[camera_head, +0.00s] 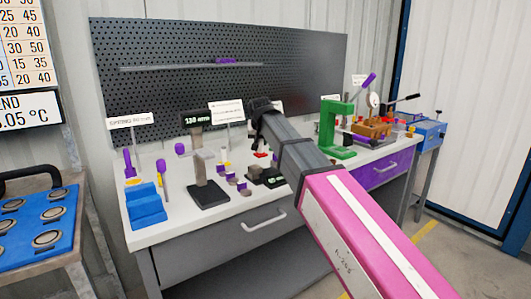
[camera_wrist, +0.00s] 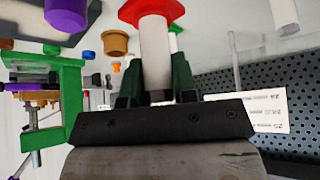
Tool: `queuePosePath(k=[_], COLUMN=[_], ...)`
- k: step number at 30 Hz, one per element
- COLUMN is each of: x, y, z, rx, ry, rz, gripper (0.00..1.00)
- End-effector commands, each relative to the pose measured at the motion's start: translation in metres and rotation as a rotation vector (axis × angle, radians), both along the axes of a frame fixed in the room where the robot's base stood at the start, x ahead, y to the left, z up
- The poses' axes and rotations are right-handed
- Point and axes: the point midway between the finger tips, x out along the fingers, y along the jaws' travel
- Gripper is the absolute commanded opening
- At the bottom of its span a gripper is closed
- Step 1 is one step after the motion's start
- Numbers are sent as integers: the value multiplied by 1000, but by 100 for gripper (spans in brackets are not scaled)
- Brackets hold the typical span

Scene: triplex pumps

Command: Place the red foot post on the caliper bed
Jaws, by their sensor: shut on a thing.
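The red foot post (camera_wrist: 154,45) is a pale shaft with a wide red foot; in the wrist view the foot is at the top, away from my palm. My gripper (camera_wrist: 156,75) is shut on its shaft, with a dark green finger on either side. In the head view my arm hides most of the jaws; a small red piece (camera_head: 260,154) shows below the arm's end, and I cannot tell if it is the post's foot. A low black device with a green readout (camera_head: 272,179) on the bench below my arm looks like the caliper; its bed is not clear.
A gauge stand (camera_head: 208,192) with a display rises left of my arm. Blue stepped blocks (camera_head: 146,208) and purple-handled tools stand at the bench's left. A green press (camera_head: 336,130) stands to the right. Label signs and a pegboard (camera_head: 290,60) line the back. The front left bench top has free room.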

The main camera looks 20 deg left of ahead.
Motion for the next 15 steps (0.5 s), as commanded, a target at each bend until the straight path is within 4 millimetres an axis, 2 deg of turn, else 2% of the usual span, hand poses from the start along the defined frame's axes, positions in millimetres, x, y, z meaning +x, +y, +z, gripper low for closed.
queuePosePath(k=[1, 6, 11, 15], x=[13, 34, 39, 38], y=[2, 5, 5, 5], z=[-5, -19, -24, -37], rx=[-1, -1, 0, 0], ry=[1, 1, -1, 0], rz=[-1, -1, 0, 0], gripper=[0, 0, 0, 0])
